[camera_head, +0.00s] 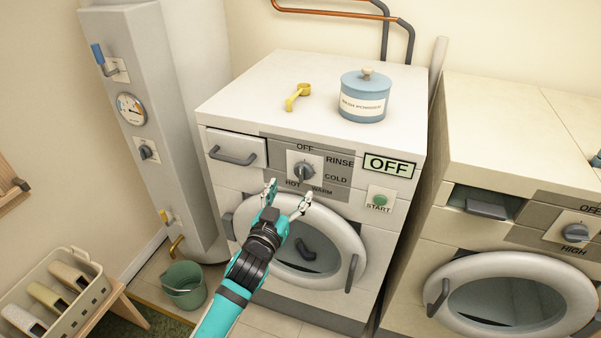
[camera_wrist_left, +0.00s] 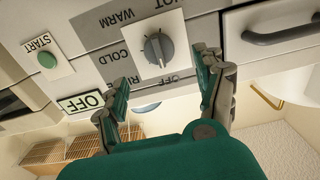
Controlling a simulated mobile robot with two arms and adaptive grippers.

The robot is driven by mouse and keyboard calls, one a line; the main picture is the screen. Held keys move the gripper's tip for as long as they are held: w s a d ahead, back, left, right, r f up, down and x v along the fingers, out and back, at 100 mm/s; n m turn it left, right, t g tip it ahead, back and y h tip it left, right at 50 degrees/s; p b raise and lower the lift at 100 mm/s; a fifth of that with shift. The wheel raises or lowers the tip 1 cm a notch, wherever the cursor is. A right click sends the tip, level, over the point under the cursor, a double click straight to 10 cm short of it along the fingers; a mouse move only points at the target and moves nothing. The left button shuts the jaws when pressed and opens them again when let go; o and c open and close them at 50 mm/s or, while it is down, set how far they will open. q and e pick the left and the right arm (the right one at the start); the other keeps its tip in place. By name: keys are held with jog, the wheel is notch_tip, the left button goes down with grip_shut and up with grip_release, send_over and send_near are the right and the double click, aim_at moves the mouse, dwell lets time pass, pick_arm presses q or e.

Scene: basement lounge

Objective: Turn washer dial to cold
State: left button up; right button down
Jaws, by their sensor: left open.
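The washer (camera_head: 240,110) has a grey dial (camera_head: 304,171) on a white plate, ringed by the words OFF, RINSE, COLD, WARM and HOT. The display (camera_head: 390,166) beside it reads OFF. My left gripper (camera_head: 288,193) is open and empty, just below and in front of the dial in the head view. In the left wrist view the dial (camera_wrist_left: 158,49) appears upside down beyond the spread fingers (camera_wrist_left: 163,92), which are apart from it. My right gripper is not in view.
A START button (camera_head: 380,200) is right of the dial, and a drawer handle (camera_head: 232,157) is left. The round door (camera_head: 335,215) lies below. A blue jar (camera_head: 365,98) and yellow scoop (camera_head: 298,97) stand on top. A dryer (camera_head: 500,130) is at right, a green bucket (camera_head: 184,286) at left.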

aim_at(300, 175)
pick_arm(q)
jog(key=x, duration=0.8)
jog(key=shift+c, duration=0.2)
jog(key=c, duration=1.1)
